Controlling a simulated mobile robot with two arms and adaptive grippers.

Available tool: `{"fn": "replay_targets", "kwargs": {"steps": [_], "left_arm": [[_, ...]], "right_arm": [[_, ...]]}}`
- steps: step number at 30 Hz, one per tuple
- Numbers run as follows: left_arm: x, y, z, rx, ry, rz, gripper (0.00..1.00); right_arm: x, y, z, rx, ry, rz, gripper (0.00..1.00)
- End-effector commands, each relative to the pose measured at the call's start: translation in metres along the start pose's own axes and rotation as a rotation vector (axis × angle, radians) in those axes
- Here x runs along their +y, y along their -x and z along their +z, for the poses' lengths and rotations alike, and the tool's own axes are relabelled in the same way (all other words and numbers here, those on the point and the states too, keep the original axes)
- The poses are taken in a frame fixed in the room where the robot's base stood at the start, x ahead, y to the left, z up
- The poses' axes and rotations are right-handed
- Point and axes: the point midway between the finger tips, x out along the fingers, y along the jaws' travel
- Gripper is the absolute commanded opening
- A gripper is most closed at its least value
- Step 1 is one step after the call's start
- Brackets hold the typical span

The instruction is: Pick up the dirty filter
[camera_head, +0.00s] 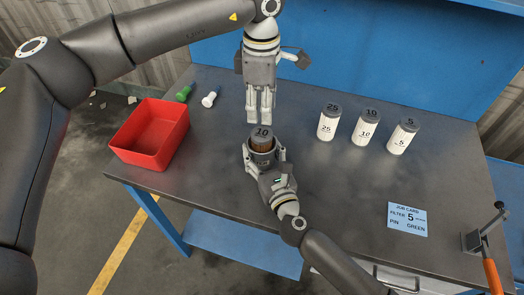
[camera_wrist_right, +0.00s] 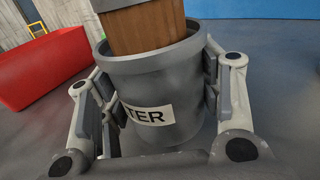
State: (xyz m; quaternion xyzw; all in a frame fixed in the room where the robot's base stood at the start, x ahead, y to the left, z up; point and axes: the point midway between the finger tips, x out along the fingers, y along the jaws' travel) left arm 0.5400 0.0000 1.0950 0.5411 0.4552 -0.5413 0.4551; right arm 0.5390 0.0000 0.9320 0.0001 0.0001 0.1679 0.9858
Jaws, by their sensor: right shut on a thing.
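The dirty filter (camera_head: 261,142) is brown with a grey cap marked 10. It stands in a grey cylindrical housing (camera_head: 262,158), its upper part above the rim. In the right wrist view the brown filter body (camera_wrist_right: 145,27) rises from the housing (camera_wrist_right: 155,80), whose label reads "TER" in part. My right gripper (camera_head: 265,160) is shut around the housing from the front; its fingers (camera_wrist_right: 155,95) touch both sides. My left gripper (camera_head: 259,118) points down just above the filter cap, apart from it. Its finger spacing is unclear from this angle.
A red bin (camera_head: 152,134) stands at the table's left. A green pin (camera_head: 183,93) and a white pin (camera_head: 209,99) lie behind it. White filters marked 25 (camera_head: 328,123), 10 (camera_head: 365,127) and 5 (camera_head: 402,137) stand right. A job card (camera_head: 407,219) and an orange-handled clamp (camera_head: 491,275) are front right.

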Motion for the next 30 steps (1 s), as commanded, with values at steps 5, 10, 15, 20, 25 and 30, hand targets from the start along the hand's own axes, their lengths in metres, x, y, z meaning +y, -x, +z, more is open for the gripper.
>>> {"fn": "replay_targets", "kwargs": {"steps": [5,10,15,20,25,30], "left_arm": [[-0.001,0.002,0.0,-0.001,0.002,0.0,0.47],[-0.006,0.019,-0.005,-0.002,0.024,0.0,0.69],[-0.008,0.011,-0.007,0.0,0.033,-0.003,0.72],[-0.008,-0.018,-0.007,0.0,0.032,-0.004,0.72],[-0.007,-0.04,-0.007,0.001,0.032,-0.002,0.72],[-0.006,-0.048,-0.006,0.0,0.032,0.0,0.72]], "right_arm": [[0.0,0.0,0.0,0.0,0.0,0.0,0.27],[0.0,0.0,0.0,0.0,0.0,0.0,0.27],[0.0,0.0,0.0,0.0,0.0,0.0,0.27],[0.0,0.0,0.0,0.0,0.0,0.0,0.27],[0.0,0.0,0.0,0.0,0.0,0.0,0.27],[0.0,0.0,0.0,0.0,0.0,0.0,0.27]]}}
